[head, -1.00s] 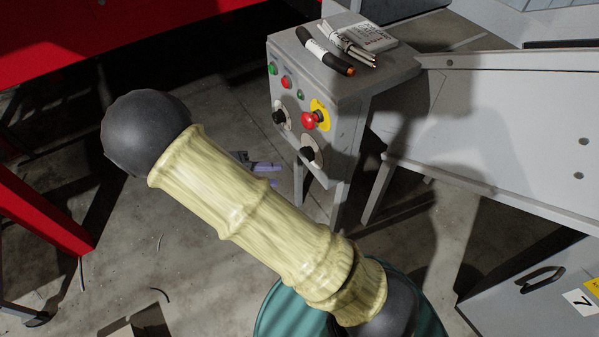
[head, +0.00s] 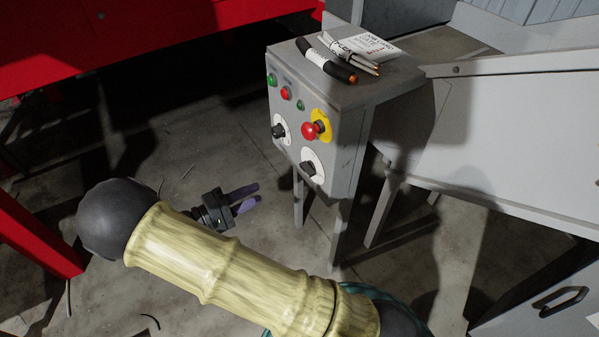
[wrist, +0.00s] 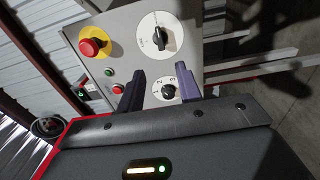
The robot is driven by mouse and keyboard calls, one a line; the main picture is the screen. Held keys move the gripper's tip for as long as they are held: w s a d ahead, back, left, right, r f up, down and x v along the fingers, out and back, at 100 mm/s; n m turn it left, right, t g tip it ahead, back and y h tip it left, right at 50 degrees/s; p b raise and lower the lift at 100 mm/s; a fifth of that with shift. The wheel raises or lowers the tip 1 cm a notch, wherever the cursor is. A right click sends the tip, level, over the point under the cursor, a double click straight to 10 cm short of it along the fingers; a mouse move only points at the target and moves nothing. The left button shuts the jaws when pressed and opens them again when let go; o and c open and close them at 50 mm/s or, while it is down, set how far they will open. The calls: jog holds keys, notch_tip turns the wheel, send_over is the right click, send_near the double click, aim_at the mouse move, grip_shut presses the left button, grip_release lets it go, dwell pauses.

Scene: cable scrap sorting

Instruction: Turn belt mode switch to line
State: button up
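The grey control box (head: 345,140) carries two black rotary knobs on white discs. The larger dial (head: 312,165) is low on the front face; in the wrist view it (wrist: 146,32) is at the top, its knob pointing roughly up and down the picture, its lettering too small to read. The smaller dial (head: 281,131) is at left; in the wrist view it (wrist: 165,91) shows numbers 1, 2, 3. My gripper (head: 251,198) is open and empty, left of and below the box. In the wrist view its purple fingers (wrist: 160,83) frame the smaller dial, apparently short of the panel.
A red emergency stop (head: 312,131) on a yellow disc sits above the larger dial, near small green and red buttons. A marker (head: 328,66), thin rods and a paper card (head: 367,47) lie on top. A grey chute (head: 510,130) stands right, a red bench (head: 150,35) behind left.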

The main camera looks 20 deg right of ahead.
aim_at(304, 170)
jog(key=b+x, duration=0.2)
jog(key=x, duration=1.2)
jog(key=shift+w+d, duration=0.1)
jog(key=shift+d, duration=0.15)
grip_shut()
